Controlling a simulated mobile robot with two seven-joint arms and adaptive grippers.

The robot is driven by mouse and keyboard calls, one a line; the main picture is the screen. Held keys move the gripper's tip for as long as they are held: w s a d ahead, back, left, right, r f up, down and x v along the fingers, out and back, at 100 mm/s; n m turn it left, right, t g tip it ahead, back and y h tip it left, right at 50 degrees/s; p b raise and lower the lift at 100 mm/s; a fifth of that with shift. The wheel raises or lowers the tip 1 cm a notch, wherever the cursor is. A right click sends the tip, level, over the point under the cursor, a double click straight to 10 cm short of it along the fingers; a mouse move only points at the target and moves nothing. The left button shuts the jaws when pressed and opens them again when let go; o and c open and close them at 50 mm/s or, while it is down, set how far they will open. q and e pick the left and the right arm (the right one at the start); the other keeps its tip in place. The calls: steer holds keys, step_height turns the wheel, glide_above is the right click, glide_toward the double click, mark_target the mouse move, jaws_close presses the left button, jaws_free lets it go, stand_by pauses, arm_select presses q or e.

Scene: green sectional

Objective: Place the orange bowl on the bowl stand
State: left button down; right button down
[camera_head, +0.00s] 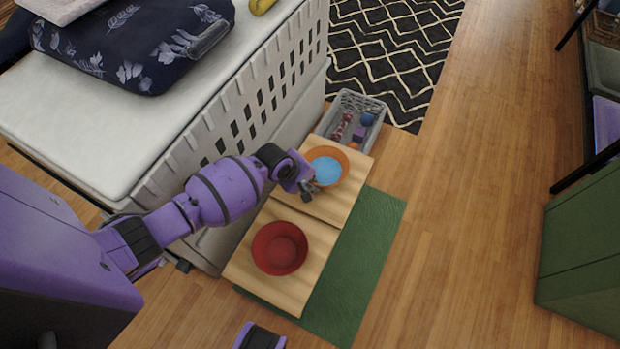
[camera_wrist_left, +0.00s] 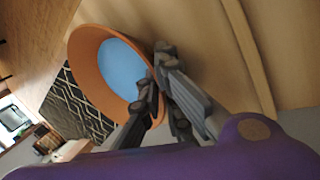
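The orange bowl (camera_head: 342,153), light blue inside, is at the far part of the light wooden bowl stand (camera_head: 318,242). It also shows in the left wrist view (camera_wrist_left: 88,82). I cannot tell whether its base touches the wood. My left gripper (camera_head: 308,190) is at the bowl's near left rim. In the left wrist view its dark fingers (camera_wrist_left: 158,85) are close together on either side of the rim and look shut on it. Part of the rim is hidden behind them. My right gripper is not in view.
A red bowl (camera_head: 279,248) sits on the near part of the stand. A green mat (camera_head: 372,250) lies beneath. A grey basket (camera_head: 348,103) with toys stands behind. A white slatted cabinet (camera_head: 240,105) is close on the left.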

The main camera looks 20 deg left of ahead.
arm_select(q)
steer(key=c, duration=2)
jaws_free()
steer(key=p+v, duration=0.5)
steer(key=v, duration=0.7)
steer(key=shift+r, duration=0.1)
